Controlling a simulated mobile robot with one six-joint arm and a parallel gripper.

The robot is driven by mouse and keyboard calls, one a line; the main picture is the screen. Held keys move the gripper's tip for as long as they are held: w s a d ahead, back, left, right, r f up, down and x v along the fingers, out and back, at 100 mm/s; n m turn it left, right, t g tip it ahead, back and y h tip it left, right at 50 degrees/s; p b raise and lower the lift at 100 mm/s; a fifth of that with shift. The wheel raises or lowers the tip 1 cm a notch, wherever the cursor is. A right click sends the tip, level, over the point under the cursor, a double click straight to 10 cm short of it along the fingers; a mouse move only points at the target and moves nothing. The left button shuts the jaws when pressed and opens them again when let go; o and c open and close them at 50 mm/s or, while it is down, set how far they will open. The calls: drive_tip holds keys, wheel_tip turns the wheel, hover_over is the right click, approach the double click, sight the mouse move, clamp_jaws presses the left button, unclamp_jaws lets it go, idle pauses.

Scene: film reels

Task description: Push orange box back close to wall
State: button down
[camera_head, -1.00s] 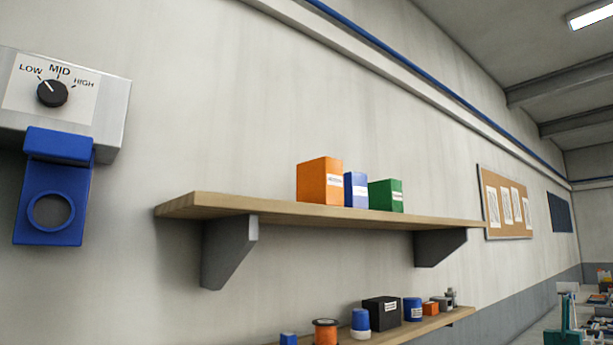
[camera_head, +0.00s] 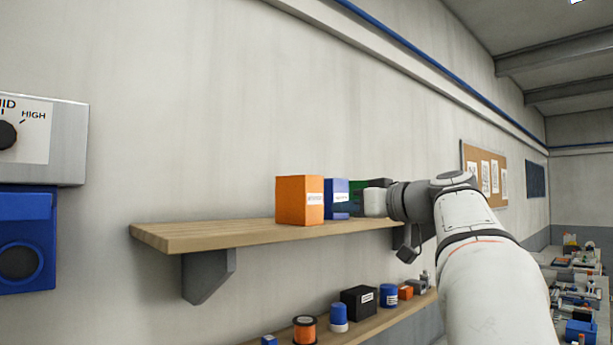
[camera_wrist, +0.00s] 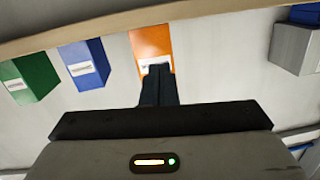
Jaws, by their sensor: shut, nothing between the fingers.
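The orange box (camera_head: 299,201) stands upright on the upper wooden shelf (camera_head: 190,236), left of a blue box (camera_head: 337,199) and a green box (camera_head: 356,193). My gripper hides part of the green box in the head view. In the wrist view, the closed fingers of my gripper (camera_wrist: 158,72) point at the orange box (camera_wrist: 151,42) and overlap its labelled end. I cannot tell whether they touch it. The blue box (camera_wrist: 84,63) and green box (camera_wrist: 32,76) show to the left of the fingers there.
A lower shelf (camera_head: 372,325) holds an orange spool (camera_head: 304,330), a black box (camera_head: 358,302) and several small items. The upper shelf is bare left of the orange box.

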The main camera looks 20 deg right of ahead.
sight(315, 200)
wheel_tip(315, 200, up, 4)
drive_tip(key=d, duration=0.2)
drive_tip(key=shift+n+t, duration=0.4)
drive_tip(key=shift+n, duration=0.1)
drive_tip(key=w+f, duration=0.1)
drive_tip(key=w+a+f, duration=0.1)
drive_tip(key=w+a, duration=0.1)
drive_tip(key=shift+w+a+f, duration=0.25)
drive_tip(key=shift+w+f, duration=0.15)
drive_tip(key=shift+w, duration=0.1)
idle(1.0)
